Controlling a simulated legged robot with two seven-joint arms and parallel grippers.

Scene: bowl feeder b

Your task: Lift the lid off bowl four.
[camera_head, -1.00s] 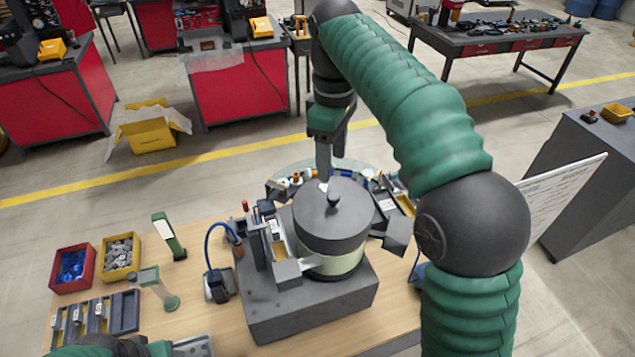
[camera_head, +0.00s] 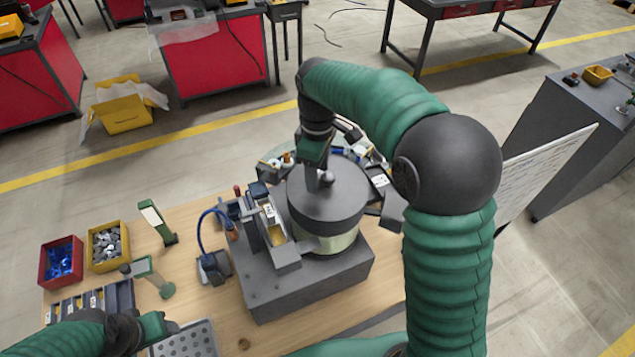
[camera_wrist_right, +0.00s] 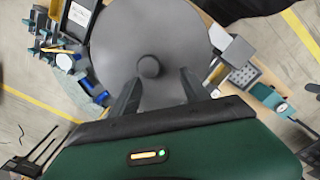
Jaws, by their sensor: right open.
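Bowl four (camera_head: 335,244) is a round feeder bowl with a pale band, on a grey block-shaped base (camera_head: 318,281). Its dark grey round lid (camera_head: 338,204) lies on top, with a small knob (camera_head: 327,178) in the middle. In the right wrist view, the lid (camera_wrist_right: 150,30) and knob (camera_wrist_right: 149,67) face the camera. My right gripper (camera_head: 314,182) is open over the lid, close to the knob. Its two fingers (camera_wrist_right: 159,78) point toward either side of the knob, with nothing held. My left gripper (camera_head: 150,328) is at the lower left, partly cut off; its jaws are unclear.
A chute (camera_head: 281,247) and a blue cable (camera_head: 207,222) sit left of the bowl. A red bin (camera_head: 61,262), a yellow bin (camera_head: 108,245) and a perforated tray (camera_head: 185,343) are on the wooden table (camera_head: 195,297). A white board (camera_head: 545,180) stands at right.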

